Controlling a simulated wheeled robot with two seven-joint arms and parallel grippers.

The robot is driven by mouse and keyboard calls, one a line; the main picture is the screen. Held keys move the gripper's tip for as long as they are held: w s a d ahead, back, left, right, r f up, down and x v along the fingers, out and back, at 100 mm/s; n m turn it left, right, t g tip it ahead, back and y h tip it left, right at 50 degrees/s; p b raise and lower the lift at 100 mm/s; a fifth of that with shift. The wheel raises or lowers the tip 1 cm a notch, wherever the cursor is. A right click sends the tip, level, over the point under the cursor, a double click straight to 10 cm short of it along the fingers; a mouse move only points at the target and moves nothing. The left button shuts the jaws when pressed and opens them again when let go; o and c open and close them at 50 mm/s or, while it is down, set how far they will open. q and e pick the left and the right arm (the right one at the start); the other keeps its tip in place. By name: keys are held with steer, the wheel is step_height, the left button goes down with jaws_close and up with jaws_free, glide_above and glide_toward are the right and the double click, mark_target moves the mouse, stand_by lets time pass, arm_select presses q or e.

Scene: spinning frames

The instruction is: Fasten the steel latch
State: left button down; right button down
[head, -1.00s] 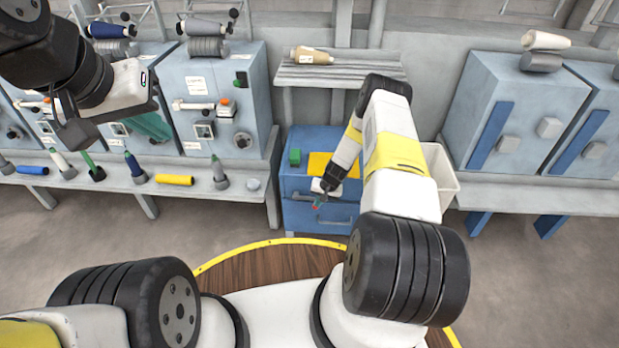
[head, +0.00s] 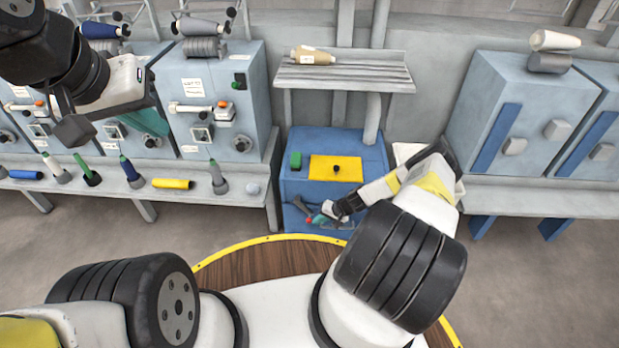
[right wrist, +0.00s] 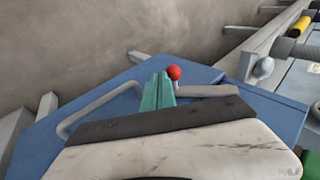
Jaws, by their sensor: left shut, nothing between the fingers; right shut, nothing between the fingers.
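The steel latch is a grey lever (head: 300,206) with a red ball knob (right wrist: 174,72), on the front of the blue cabinet (head: 375,160). In the head view the lever slants down to the right. It also shows in the right wrist view (right wrist: 210,91), running right from beside the fingers. My right gripper (head: 318,219) is shut and empty, its teal fingers (right wrist: 158,90) right by the knob; I cannot tell whether they touch. The catch is not clearly visible. My left gripper (head: 150,122) is shut and empty, raised in front of the left machines.
A bar handle (right wrist: 95,108) sits on the cabinet front beside the fingers. A yellow panel (head: 335,168) and a green block (head: 295,160) are on the cabinet top. A shelf (head: 345,75) hangs above. A bench with several bobbins (head: 173,184) stands left.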

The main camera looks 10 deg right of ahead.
steer(key=w+a+f, duration=0.1)
steer(key=a+f, duration=0.3)
steer(key=shift+w+a+f, duration=0.2)
steer(key=shift+a+f, duration=0.1)
steer(key=shift+a, duration=0.05)
stand_by(0.5)
stand_by(1.2)
